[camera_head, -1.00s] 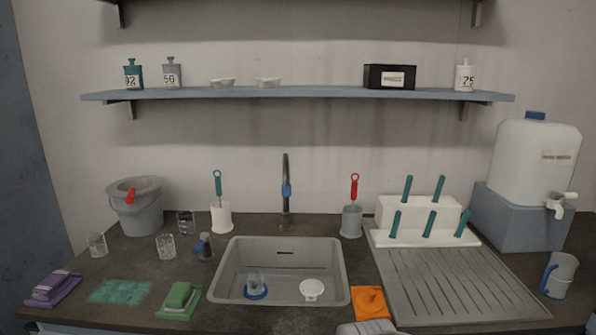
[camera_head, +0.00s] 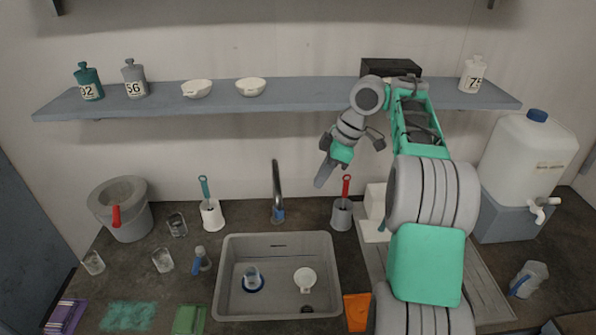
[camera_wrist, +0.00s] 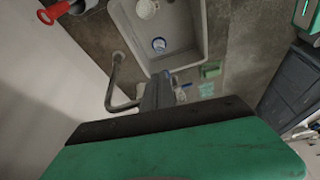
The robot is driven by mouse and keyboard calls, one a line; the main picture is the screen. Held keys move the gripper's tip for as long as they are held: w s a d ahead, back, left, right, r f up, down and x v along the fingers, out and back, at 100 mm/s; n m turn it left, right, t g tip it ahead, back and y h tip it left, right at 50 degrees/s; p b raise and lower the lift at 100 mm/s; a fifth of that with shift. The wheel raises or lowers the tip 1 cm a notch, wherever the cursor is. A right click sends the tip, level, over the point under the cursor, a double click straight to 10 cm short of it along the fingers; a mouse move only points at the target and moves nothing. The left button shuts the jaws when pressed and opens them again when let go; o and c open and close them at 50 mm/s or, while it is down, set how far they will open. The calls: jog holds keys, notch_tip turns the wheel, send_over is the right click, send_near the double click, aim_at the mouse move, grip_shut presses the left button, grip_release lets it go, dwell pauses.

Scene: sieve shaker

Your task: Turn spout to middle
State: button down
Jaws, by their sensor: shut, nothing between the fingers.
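The grey tap with its curved spout (camera_head: 277,185) stands upright at the back edge of the sink, near the middle of its width, with a blue part low on it. In the wrist view the tap (camera_wrist: 112,88) shows as a bent grey pipe left of the fingers; its free end lies close to them. My gripper (camera_head: 322,182) is shut and empty, pointing downward. In the head view it is right of the spout, apart from it and about level with its upper part. The exact gap in depth cannot be told.
The grey sink (camera_head: 226,270) holds a blue-rimmed cup (camera_head: 252,278) and a white strainer (camera_head: 305,279). A red-handled brush (camera_head: 346,186) in its holder is just below and right of my gripper. A teal-handled brush (camera_head: 205,188) stands left of the tap. A shelf (camera_head: 300,95) runs above.

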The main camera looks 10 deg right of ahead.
jog(key=w+a+f+b, duration=0.2)
jog(key=a+f+b, duration=0.4)
jog(key=f, duration=0.3)
jog(key=shift+a, duration=0.75)
jog(key=shift+w, duration=0.1)
